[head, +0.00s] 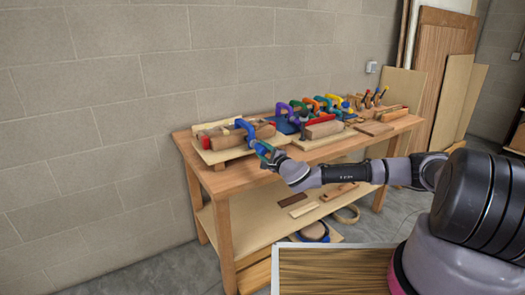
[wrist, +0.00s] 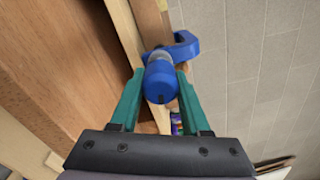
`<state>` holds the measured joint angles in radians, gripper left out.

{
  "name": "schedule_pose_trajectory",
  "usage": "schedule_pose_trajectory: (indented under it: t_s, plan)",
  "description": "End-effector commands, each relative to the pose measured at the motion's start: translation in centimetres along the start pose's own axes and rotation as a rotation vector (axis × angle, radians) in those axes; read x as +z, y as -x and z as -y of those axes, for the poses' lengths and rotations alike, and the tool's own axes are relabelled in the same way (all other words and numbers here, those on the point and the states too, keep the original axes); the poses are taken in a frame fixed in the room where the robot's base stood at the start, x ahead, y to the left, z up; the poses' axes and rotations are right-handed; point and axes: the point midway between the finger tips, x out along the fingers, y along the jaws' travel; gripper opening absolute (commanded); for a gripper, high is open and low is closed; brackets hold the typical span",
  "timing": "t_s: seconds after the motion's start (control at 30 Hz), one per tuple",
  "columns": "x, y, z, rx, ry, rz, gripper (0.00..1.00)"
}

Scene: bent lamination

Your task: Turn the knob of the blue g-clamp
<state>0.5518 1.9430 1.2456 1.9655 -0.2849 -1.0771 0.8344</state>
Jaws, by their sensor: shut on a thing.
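The blue g-clamp (head: 243,127) sits at the left end of the workbench, on a bent wooden piece lying on a board. In the wrist view its blue frame (wrist: 184,47) shows beyond its round blue knob (wrist: 161,82). My gripper (head: 265,151) reaches in from the right at the bench's front edge. In the wrist view the green fingers of my gripper (wrist: 158,88) stand on either side of the knob and are shut on it. Contact at the fingertips is partly hidden by the knob.
The workbench (head: 233,180) stands against a block wall. Several coloured clamps (head: 318,103) and wooden blocks (head: 324,129) crowd its top to the right. A lower shelf (head: 258,223) holds wood strips and rings. Boards (head: 452,95) lean on the wall at right.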

Motion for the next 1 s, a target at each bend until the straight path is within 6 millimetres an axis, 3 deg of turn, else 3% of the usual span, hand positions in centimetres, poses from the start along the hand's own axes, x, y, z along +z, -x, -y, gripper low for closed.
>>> schedule_pose_trajectory:
  t_s: [0.6,1.0]
  plan:
    - [-0.03,-0.09,-0.03,-0.003,-0.579,-0.001,0.00]
    - [0.04,-0.08,-0.11,-0.003,-0.851,-0.001,0.00]
